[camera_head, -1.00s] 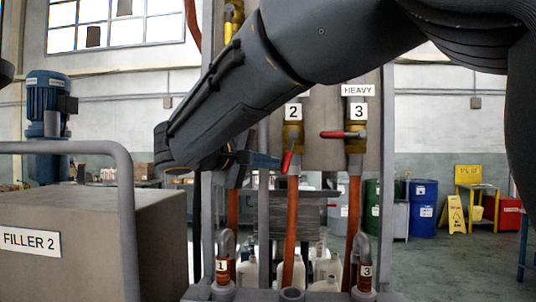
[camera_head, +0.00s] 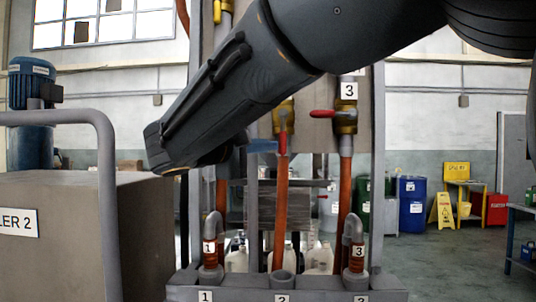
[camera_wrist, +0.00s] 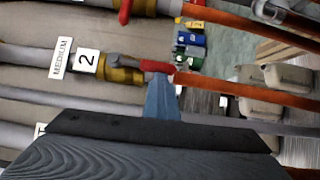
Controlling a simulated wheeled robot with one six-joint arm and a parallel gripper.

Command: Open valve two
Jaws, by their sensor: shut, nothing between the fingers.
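Valve two has a brass body (camera_head: 284,116) on the middle pipe, and its red handle (camera_head: 282,143) points straight down, in line with the pipe. In the wrist view, the brass body (camera_wrist: 121,72) sits beside a "2" label, and the red handle (camera_wrist: 155,66) lies along the pipe. My gripper (camera_head: 263,146) is shut and empty, just left of the handle in the head view. In the wrist view, my blue-grey fingertips (camera_wrist: 161,88) reach the handle's end; I cannot tell whether they touch. My arm hides the "2" label in the head view.
Valve three (camera_head: 346,119) is close on the right, its red handle (camera_head: 322,113) crosswise to the pipe. Frame posts flank the pipes. The filler box (camera_head: 140,235) and its grey rail (camera_head: 108,190) stand at left. Open floor (camera_head: 450,265) lies at right.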

